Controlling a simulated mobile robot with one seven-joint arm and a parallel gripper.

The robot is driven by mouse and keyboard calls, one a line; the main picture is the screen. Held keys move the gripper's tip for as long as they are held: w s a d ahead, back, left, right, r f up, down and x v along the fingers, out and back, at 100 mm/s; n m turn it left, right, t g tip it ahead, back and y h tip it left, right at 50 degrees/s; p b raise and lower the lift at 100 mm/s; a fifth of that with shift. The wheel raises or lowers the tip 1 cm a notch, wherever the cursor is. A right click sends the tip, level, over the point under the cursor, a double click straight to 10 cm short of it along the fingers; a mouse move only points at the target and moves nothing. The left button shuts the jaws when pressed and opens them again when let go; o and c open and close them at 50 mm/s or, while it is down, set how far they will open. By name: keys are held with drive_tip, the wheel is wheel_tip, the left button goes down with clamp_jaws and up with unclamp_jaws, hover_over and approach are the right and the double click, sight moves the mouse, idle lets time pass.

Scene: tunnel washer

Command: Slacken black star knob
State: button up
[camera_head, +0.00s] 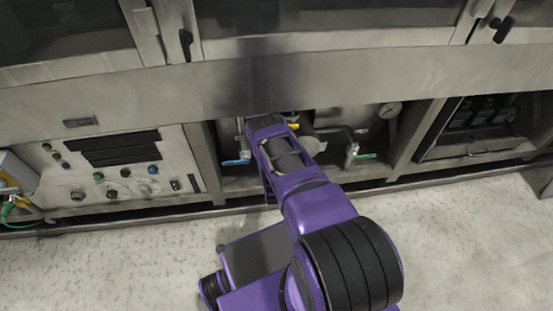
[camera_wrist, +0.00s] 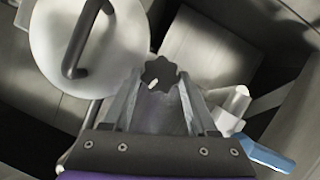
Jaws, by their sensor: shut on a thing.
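The black star knob (camera_wrist: 160,74) shows in the wrist view between the tips of my gripper (camera_wrist: 158,84). The two grey fingers are shut on it, one at each side. The knob has several rounded lobes and a small white mark on its lower left. What lies directly behind the knob is partly hidden by it and the fingers. In the head view my purple arm reaches into the open bay under the washer, and the knob and fingertips are hidden there.
In the wrist view, a round pale cover with a black handle (camera_wrist: 82,38) is close on the left, and a blue lever (camera_wrist: 265,155) is at lower right. The head view shows a green-handled valve (camera_head: 362,155), a gauge (camera_head: 390,109) and a control panel (camera_head: 122,172).

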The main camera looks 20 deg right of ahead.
drive_tip(key=shift+a+n+h, duration=0.15)
drive_tip(key=shift+n+h, duration=0.55)
drive_tip(key=shift+n, duration=0.4)
drive_tip(key=o, duration=1.4)
drive_tip(key=shift+c, duration=0.2)
